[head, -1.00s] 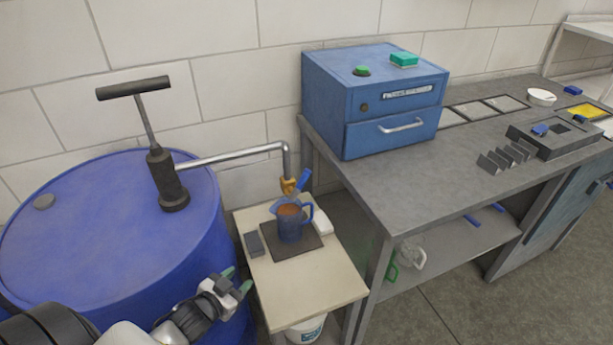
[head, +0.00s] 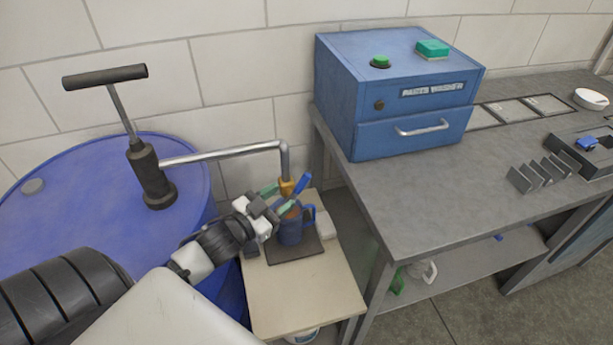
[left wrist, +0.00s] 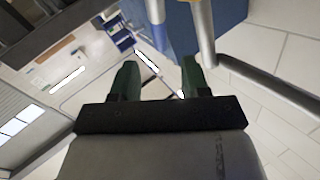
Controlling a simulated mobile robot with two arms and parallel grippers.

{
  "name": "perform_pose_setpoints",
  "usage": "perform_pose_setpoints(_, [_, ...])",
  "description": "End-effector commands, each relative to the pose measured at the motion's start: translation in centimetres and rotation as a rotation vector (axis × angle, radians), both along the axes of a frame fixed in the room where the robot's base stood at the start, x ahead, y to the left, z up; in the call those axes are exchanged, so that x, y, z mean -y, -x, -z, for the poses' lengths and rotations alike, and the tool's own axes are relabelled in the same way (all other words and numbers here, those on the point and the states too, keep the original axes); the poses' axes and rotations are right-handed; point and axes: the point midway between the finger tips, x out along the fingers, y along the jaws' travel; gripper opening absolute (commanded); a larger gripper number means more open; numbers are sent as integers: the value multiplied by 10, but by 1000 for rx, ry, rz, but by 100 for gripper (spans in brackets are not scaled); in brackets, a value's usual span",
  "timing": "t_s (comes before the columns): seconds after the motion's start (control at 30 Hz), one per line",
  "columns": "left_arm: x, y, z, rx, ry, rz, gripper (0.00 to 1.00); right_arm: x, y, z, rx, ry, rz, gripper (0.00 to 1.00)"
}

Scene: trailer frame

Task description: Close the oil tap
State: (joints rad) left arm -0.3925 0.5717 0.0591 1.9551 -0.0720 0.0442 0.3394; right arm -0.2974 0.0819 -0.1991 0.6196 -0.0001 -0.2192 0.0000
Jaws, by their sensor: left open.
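The oil tap (head: 287,187) is a small brass fitting at the down-turned end of a grey pipe (head: 225,154). Its blue lever (head: 302,183) slants up to the right. A blue jug (head: 291,230) stands below the tap on a dark plate. Whether oil runs is too small to tell. My left gripper (head: 278,198) is open, its green fingertips close to the left of the tap, above the jug. Contact cannot be told. In the left wrist view, the open fingers (left wrist: 158,78) have a grey pipe (left wrist: 205,38) close by on the right. My right gripper is not in view.
A blue drum (head: 75,195) with a black T-handled pump (head: 150,172) stands at left. The jug's small beige table (head: 300,290) adjoins a grey workbench (head: 410,200) bearing a blue box (head: 395,100). The wall is close behind the pipe.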

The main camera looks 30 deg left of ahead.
Motion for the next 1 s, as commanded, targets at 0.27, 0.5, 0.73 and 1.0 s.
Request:
perform_pose_setpoints(0.27, [9,-52,-2,3,-1,-1,46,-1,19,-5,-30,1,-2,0])
perform_pose_setpoints(0.5, [14,-76,-1,-1,0,-1,46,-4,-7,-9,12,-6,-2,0])
perform_pose_setpoints(0.73, [15,-80,0,-2,0,-1,46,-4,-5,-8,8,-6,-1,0])
perform_pose_setpoints(1.0, [15,-80,0,-1,0,0,23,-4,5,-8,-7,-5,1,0])
